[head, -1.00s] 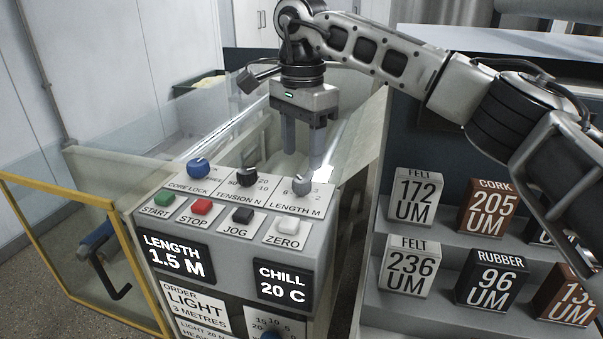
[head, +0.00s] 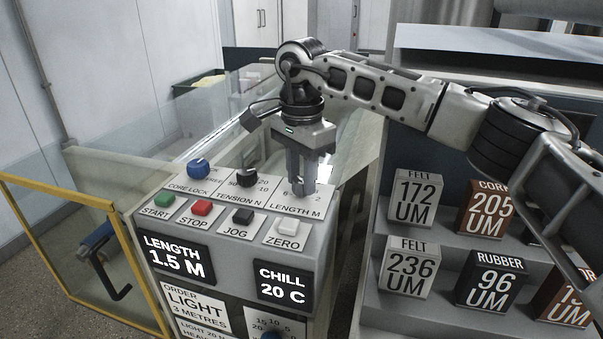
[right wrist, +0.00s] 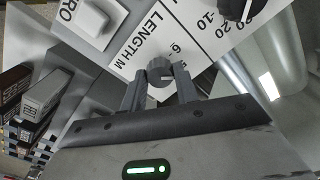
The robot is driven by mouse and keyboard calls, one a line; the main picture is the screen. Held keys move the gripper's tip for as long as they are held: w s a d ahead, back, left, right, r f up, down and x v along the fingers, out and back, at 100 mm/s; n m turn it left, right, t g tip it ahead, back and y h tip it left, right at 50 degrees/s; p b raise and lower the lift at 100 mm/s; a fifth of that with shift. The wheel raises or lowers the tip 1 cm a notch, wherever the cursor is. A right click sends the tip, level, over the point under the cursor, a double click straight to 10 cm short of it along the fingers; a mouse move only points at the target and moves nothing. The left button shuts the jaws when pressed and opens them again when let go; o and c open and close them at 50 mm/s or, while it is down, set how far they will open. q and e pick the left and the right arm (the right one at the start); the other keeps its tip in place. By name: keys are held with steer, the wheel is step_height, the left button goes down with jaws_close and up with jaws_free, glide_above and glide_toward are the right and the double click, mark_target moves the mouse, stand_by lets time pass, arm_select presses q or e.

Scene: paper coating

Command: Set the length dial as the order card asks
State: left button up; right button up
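The length dial (right wrist: 160,71) is a small grey knob above the "LENGTH M" label on the sloped panel. In the head view my right gripper (head: 302,190) points down over it and mostly hides it. In the right wrist view the two fingertips (right wrist: 160,80) stand on either side of the knob; whether they press on it is unclear. The length display (head: 174,257) reads 1.5 M. The order card (head: 190,304) reads "LIGHT 3 METRES"; its lower lines are cut off. My left gripper is out of view.
A blue core lock knob (head: 199,167) and black tension dial (head: 246,177) are left of the length dial. START, STOP, JOG and ZERO (head: 286,228) buttons lie below. A chill display (head: 284,288) reads 20 C. Labelled blocks stand on a stepped rack at right, including felt 172 UM (head: 413,199).

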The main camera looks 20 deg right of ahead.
steer(key=m, duration=0.9)
steer(key=shift+r+p, duration=0.1)
steer(key=shift+p, duration=0.2)
steer(key=m, duration=0.4)
steer(key=shift+m, duration=2.3)
steer(key=o, duration=1)
